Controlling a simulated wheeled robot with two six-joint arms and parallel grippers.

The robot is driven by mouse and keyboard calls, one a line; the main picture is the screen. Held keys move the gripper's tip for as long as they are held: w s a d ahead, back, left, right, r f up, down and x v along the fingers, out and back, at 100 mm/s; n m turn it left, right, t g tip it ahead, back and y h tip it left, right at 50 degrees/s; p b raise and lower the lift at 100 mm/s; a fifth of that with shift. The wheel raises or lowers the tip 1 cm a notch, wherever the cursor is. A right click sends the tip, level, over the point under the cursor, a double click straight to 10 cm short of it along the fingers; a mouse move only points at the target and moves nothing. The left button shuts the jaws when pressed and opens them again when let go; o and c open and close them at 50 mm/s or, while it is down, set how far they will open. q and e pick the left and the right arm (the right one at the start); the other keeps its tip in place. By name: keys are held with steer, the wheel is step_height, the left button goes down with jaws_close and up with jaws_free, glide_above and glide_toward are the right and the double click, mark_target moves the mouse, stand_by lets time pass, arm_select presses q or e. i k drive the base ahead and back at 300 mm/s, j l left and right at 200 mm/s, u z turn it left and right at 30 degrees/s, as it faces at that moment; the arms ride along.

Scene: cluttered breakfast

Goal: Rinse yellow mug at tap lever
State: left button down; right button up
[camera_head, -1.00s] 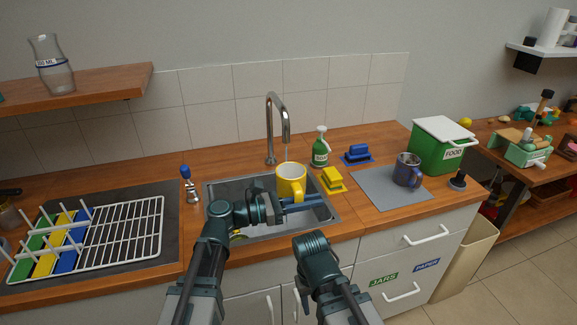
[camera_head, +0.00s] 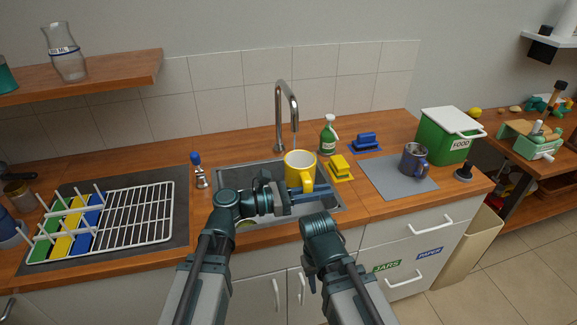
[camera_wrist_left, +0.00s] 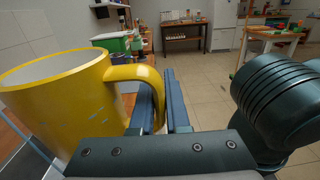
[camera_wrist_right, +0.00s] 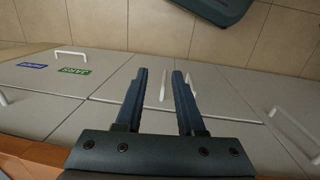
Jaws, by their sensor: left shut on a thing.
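The yellow mug (camera_head: 296,164) is upright over the sink (camera_head: 234,177), beneath the spout of the curved metal tap (camera_head: 281,112). A thin pale line shows under the spout; I cannot tell whether it is running water. My left gripper (camera_head: 318,188) is shut on the mug's handle. In the left wrist view its fingers (camera_wrist_left: 174,98) are around the handle of the yellow mug (camera_wrist_left: 65,100). The tap lever (camera_head: 197,170), with a blue top, stands left of the sink. My right gripper (camera_wrist_right: 158,85) is open and empty, low in front of the cabinets.
Right of the sink are a yellow sponge (camera_head: 340,166), a green spray bottle (camera_head: 327,138), a blue sponge (camera_head: 366,141) and a dark blue mug (camera_head: 413,159) on a grey mat (camera_head: 385,180). A dish rack (camera_head: 135,215) stands left. A green food bin (camera_head: 445,137) stands at the right.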

mark_target(194, 156)
steer(key=k+j+u, duration=0.2)
steer(key=j, duration=0.3)
steer(key=j+u, duration=0.15)
steer(key=j, duration=0.4)
steer(key=k+j+u, duration=0.2)
steer(key=j, duration=0.35)
steer(key=i+l, duration=0.05)
steer(key=i, duration=0.05)
